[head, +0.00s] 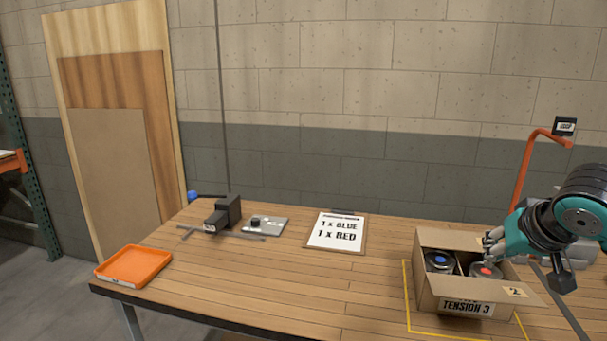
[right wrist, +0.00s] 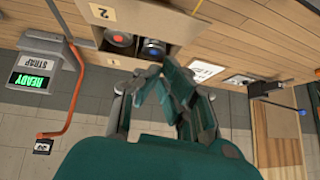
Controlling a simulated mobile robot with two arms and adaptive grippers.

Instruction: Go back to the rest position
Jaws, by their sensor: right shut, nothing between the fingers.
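My right gripper (head: 490,243) is at the right, over the back right part of the open cardboard box. Its fingers are shut and empty; they also show in the right wrist view (right wrist: 155,75). The box (head: 443,292) stands on the bench and holds a can with a blue mark (head: 439,261) on the left and a can with a red mark (head: 486,270) on the right. Both cans also show in the right wrist view, red (right wrist: 118,40) and blue (right wrist: 153,50). Whether the fingers touch the box is unclear. My left gripper is out of view.
The wooden bench (head: 270,285) has clear room left of the box. An orange tray (head: 134,266), a black device (head: 224,213) and a sign (head: 337,231) lie on it. A strap machine showing READY (right wrist: 36,80), with an orange bar (right wrist: 78,90), stands beside the bench.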

